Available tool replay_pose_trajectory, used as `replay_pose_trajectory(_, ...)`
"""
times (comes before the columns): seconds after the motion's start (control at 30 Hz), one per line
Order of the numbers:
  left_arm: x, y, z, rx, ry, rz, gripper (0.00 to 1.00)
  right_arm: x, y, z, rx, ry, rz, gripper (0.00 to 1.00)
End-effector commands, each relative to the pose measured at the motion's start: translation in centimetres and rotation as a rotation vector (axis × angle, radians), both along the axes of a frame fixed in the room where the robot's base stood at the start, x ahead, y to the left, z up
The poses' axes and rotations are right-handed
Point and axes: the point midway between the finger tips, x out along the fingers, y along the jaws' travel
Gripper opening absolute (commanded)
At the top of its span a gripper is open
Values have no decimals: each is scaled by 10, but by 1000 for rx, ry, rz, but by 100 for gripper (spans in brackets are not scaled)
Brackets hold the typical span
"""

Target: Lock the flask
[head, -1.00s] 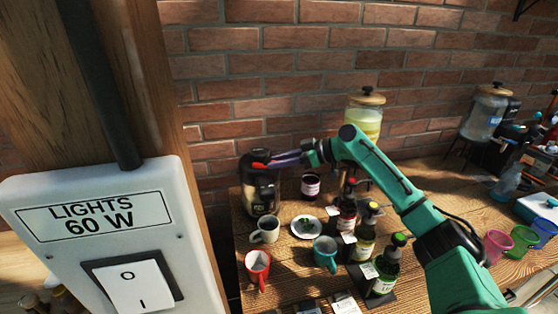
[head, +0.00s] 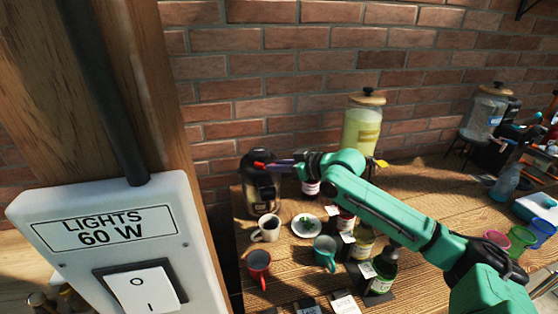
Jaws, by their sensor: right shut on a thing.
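The flask (head: 262,197), dark with a black top and a shiny body, stands upright at the back left of the wooden table, against the brick wall. My right gripper (head: 268,165) reaches in from the right at the level of the flask's top. It is shut on the flask's upper part, where a small red piece shows at the fingertips. The exact part between the fingers is too small to tell. My left gripper is out of view.
Bottles (head: 380,272) stand under my right arm. A drink dispenser (head: 361,132) is behind. A switch box (head: 110,235) on a post fills the left.

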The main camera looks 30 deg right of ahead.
Motion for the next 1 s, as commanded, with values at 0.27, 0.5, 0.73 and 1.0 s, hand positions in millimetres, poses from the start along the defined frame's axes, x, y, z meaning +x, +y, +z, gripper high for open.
replay_pose_trajectory(0.27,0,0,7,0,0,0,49,-5,16,-1,13,3,-256,0)
replay_pose_trajectory(0.5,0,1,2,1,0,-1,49,-6,26,-2,14,6,-484,0)
replay_pose_trajectory(0.73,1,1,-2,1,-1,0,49,-5,34,-2,10,8,-666,0)
replay_pose_trajectory(1.0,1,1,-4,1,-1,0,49,-4,39,-2,4,7,-798,0)
